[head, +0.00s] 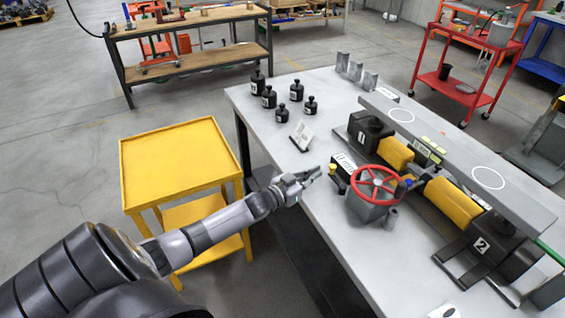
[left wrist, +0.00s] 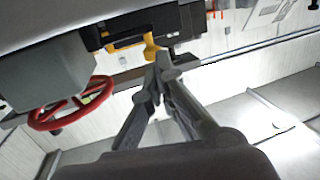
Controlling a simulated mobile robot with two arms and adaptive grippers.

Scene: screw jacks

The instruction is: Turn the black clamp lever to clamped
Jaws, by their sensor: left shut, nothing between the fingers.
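The screw jack rig stands on the grey bench (head: 310,230), with a red handwheel (head: 376,184) on a grey housing (head: 368,209). A small black block with yellow parts (head: 338,180) sits left of the wheel; I cannot tell for sure which part is the black clamp lever. My left gripper (head: 316,173) is shut and empty, just left of that block. In the left wrist view the shut fingertips (left wrist: 163,66) appear just below a yellow piece (left wrist: 151,49) under a dark part; contact cannot be told. The red wheel (left wrist: 70,108) is at left there.
Two yellow cylinders (head: 396,153) and a long grey beam (head: 455,155) lie behind the wheel. Several black weights (head: 283,112) and a small tilted card (head: 301,135) stand on the bench's left part. A yellow cart (head: 180,165) stands left. The bench front is mostly clear.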

